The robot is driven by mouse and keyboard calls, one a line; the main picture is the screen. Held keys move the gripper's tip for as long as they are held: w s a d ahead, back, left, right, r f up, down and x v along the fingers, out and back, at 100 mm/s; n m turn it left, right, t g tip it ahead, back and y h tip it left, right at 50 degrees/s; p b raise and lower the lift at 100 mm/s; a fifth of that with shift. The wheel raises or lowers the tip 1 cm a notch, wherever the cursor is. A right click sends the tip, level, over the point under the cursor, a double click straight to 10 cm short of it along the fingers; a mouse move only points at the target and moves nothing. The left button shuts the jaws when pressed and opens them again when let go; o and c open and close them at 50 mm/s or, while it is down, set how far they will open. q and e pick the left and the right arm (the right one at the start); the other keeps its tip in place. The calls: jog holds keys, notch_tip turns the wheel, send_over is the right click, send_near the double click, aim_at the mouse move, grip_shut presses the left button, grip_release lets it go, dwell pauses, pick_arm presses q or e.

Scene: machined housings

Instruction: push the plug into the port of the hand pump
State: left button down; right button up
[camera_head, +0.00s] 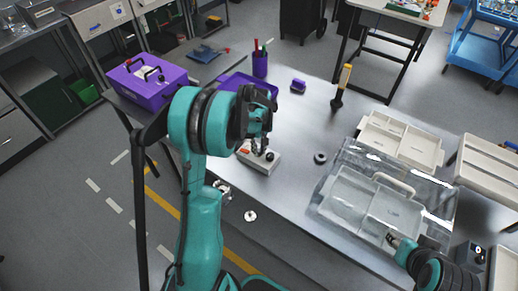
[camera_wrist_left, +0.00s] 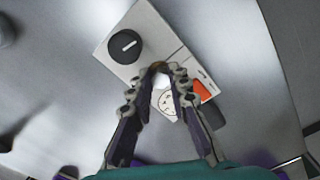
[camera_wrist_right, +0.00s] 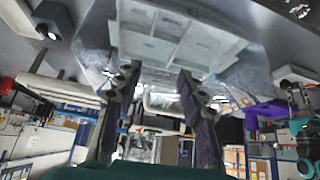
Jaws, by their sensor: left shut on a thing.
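The hand pump is a pale box (camera_head: 262,160) on the table under my left gripper. In the left wrist view its pale top (camera_wrist_left: 150,30) shows a black round knob (camera_wrist_left: 125,45), a white dial (camera_wrist_left: 167,102) and an orange-red part (camera_wrist_left: 203,90). My left gripper (camera_wrist_left: 158,80) is over the pump, shut on a small brownish and white piece (camera_wrist_left: 160,76), likely the plug. The fingers hide most of it, and the port cannot be made out. My right gripper (camera_wrist_right: 155,78) is open and empty, near the clear case at the right (camera_head: 395,238).
A clear case (camera_head: 345,205) with a handle and a beige tray (camera_head: 400,140) fill the table's right side. A black ring (camera_head: 320,158), a yellow-handled tool (camera_head: 342,85), a purple block (camera_head: 298,86) and a purple cup (camera_head: 260,65) stand around. A purple box (camera_head: 150,80) is at the left.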

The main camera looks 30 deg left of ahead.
pick_arm(q)
jog(key=shift+f, duration=0.1)
jog(key=c, duration=1.4)
grip_release()
jog(key=shift+o, duration=0.2)
notch_tip(320, 180, up, 12)
jog(key=s+d+r+m+t+b, duration=0.25)
jog(key=s+d+r+m, duration=0.2)
jog(key=s+d, duration=0.45)
jog(key=s+d+f+m+t+b, duration=0.1)
jog(key=s+d+f+m+t, duration=0.1)
jog(key=s, duration=0.3)
jog(key=s+d+f+m+t, duration=0.2)
jog(key=s+d+m, duration=0.2)
jog(key=m, duration=0.1)
jog(key=shift+s+f+t+b, duration=0.25)
jog(key=shift+s+t+b, duration=0.1)
jog(key=shift+s+b, duration=0.05)
